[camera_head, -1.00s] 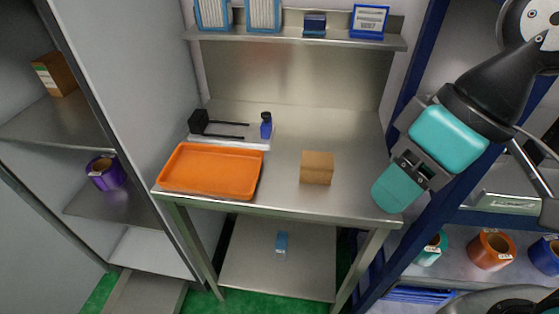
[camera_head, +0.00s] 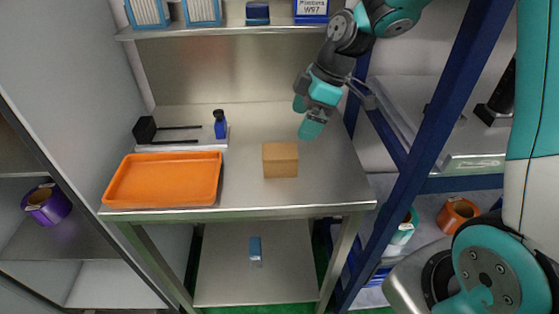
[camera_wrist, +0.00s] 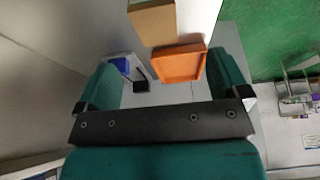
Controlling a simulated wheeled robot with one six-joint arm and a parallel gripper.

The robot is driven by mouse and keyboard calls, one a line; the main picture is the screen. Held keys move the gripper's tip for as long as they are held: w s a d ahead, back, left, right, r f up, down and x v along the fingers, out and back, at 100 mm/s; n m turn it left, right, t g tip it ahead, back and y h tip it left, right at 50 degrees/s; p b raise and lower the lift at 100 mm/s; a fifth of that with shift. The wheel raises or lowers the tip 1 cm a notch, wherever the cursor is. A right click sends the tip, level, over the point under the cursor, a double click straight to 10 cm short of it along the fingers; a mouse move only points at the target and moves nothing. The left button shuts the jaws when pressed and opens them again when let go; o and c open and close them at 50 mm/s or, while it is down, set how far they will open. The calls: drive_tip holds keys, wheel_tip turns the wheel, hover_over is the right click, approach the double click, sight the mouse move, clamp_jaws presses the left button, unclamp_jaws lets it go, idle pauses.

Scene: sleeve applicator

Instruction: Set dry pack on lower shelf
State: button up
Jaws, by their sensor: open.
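A small blue-and-white pack (camera_head: 255,250), which looks like the dry pack, stands on the lower shelf (camera_head: 220,283) under the steel table, near the middle of the shelf. No other thing shows on that shelf. My gripper (camera_head: 308,115) is open and empty above the right part of the table top, well above the lower shelf and apart from the pack. Its two teal fingers are wide apart in the wrist view (camera_wrist: 163,65), with nothing held between them. The pack does not show in the wrist view.
On the table top (camera_head: 320,185) are an orange tray (camera_head: 163,180), a brown box (camera_head: 280,159), a blue bottle (camera_head: 220,124) and a black tool. The box (camera_wrist: 152,22) and tray (camera_wrist: 180,65) also show in the wrist view. A blue rack post (camera_head: 425,150) stands right of the table.

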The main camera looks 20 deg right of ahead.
sight(284, 151)
drive_tip(key=x, duration=0.7)
drive_tip(key=shift+a+f+p, duration=0.1)
drive_tip(key=shift+f+p, duration=0.25)
drive_tip(key=shift+p, duration=0.05)
drive_tip(key=shift+w+p+x, duration=0.2)
drive_tip(key=shift+p+x, duration=0.2)
drive_tip(key=shift+x, duration=0.95)
drive_tip(key=shift+w+p+x, duration=0.15)
drive_tip(key=shift+p+x, duration=0.2)
drive_tip(key=shift+x, duration=1)
drive_tip(key=c, duration=1.2)
drive_tip(key=shift+o, duration=0.2)
drive_tip(key=shift+r, duration=0.1)
